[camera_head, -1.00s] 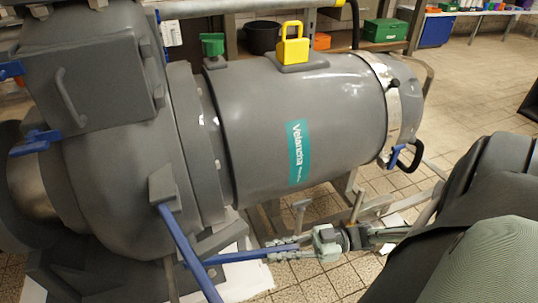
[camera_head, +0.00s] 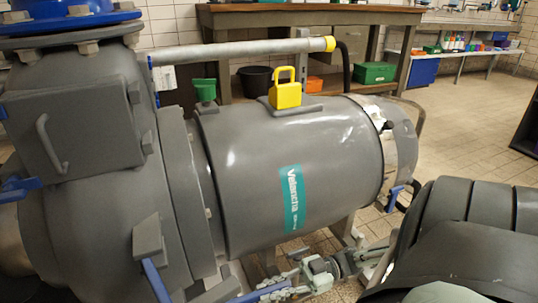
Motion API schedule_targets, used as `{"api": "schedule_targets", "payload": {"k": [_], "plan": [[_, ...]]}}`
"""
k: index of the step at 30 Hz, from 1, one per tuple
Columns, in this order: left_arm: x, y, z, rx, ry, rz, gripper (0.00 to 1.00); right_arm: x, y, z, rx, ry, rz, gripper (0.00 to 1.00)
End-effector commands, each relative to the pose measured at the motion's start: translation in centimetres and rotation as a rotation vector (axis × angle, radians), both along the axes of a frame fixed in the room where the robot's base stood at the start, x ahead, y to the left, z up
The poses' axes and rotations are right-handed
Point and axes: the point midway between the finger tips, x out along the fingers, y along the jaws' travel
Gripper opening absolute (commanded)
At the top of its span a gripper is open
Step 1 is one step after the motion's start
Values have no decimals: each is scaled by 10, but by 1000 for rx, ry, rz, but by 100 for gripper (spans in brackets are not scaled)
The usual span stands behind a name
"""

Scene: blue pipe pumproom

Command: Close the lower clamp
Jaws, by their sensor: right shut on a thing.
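The lower clamp shows as a blue lever (camera_head: 247,296) low in the picture, under the grey pump housing. Its left part runs out of the bottom edge. My right gripper (camera_head: 280,287) reaches in from the right beneath the motor and is shut on the end of this lever. My left gripper is out of view.
The grey motor (camera_head: 290,165) with a teal label lies just above my right gripper. A blue-handled latch (camera_head: 394,198) hangs at its right end. A workbench (camera_head: 310,15) stands behind. Tiled floor (camera_head: 465,135) is open at the right.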

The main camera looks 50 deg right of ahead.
Motion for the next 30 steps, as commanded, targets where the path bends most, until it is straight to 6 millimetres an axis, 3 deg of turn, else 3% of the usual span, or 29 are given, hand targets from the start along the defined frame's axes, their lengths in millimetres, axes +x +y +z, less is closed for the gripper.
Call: {"api": "schedule_targets", "payload": {"k": [4, 5, 9, 20, 30], "plan": [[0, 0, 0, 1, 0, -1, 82, 0, 0, 0, 0, -1, 0, 0], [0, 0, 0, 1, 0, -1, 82, 0, 0, 0, 0, -1, 0, 19], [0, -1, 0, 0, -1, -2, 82, 0, 0, 0, 0, -1, 0, 36], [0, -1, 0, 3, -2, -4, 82, -2, -4, -1, -2, 1, -1, 36], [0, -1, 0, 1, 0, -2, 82, -32, -59, -1, -5, 2, -3, 36]]}}
